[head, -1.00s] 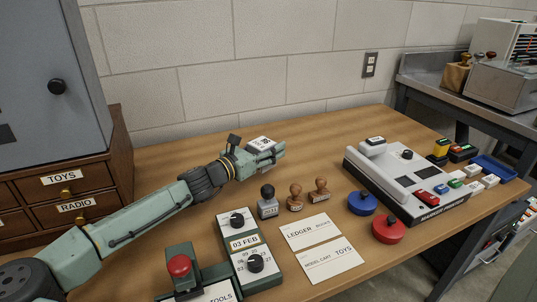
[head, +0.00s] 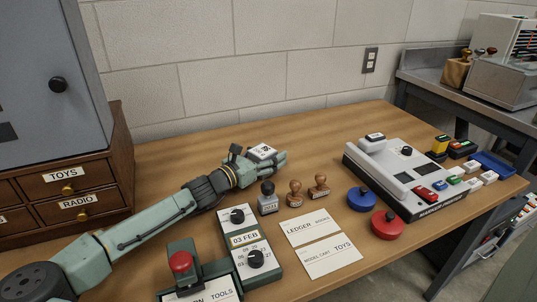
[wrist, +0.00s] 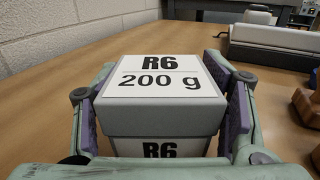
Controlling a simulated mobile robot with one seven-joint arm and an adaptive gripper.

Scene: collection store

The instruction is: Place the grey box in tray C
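The grey box (wrist: 165,118) has a white top label reading "R6 200 g" and a second R6 label on its near side. It fills the space between the two purple finger pads of my gripper (wrist: 165,112) in the wrist view. In the head view the box (head: 262,151) sits in my gripper (head: 268,160) over the back middle of the table. The gripper is shut on it. I cannot tell how far its bottom is from the table. I can read no tray marked C in these views.
Stamps (head: 294,193), two cards (head: 318,245) and a date block (head: 246,240) lie nearer on the wooden table (head: 160,190). A grey machine (head: 398,175), blue and red round knobs (head: 387,224) and a blue tray (head: 492,163) are at right. A drawer cabinet (head: 60,190) stands left.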

